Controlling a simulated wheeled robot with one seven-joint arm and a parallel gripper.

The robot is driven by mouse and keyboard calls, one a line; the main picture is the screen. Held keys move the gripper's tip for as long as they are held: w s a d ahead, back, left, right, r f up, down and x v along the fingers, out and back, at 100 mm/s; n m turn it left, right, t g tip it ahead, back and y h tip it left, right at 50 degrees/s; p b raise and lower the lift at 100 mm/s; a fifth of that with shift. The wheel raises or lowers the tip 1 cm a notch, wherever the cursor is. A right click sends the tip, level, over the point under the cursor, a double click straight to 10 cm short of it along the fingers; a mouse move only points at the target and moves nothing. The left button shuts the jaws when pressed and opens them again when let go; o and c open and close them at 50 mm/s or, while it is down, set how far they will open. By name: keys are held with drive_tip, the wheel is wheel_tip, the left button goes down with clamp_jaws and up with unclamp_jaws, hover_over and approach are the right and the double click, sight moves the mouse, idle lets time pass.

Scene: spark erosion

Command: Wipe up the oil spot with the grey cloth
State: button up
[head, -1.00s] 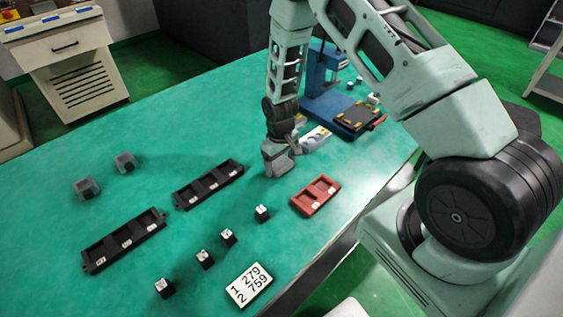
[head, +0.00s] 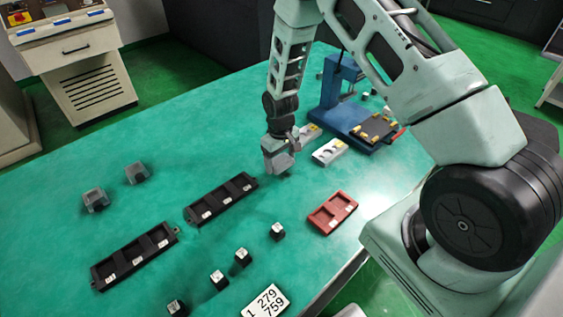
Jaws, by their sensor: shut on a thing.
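My gripper (head: 279,158) is low over the green table, beyond the right end of the nearer-middle black tray. It is shut on a small grey thing at its tips, which looks like the grey cloth (head: 280,164); the fingers and cloth are hard to tell apart at this size. I cannot tell whether the cloth touches the table. A faint dark patch shows on the table just below the gripper; I cannot tell whether it is the oil spot or a shadow. No other clear spot shows.
Black trays (head: 222,199) (head: 135,257), a red tray (head: 333,212) and several small dark blocks (head: 277,231) lie nearer. A blue press (head: 345,100) and pale metal pieces (head: 329,152) stand to the right. Grey blocks (head: 136,172) sit left. The far left table is clear.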

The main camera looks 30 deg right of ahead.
sight(281, 160)
drive_tip(key=shift+r+p, duration=1.75)
drive_tip(key=shift+r, duration=1.3)
drive_tip(key=shift+f, duration=0.1)
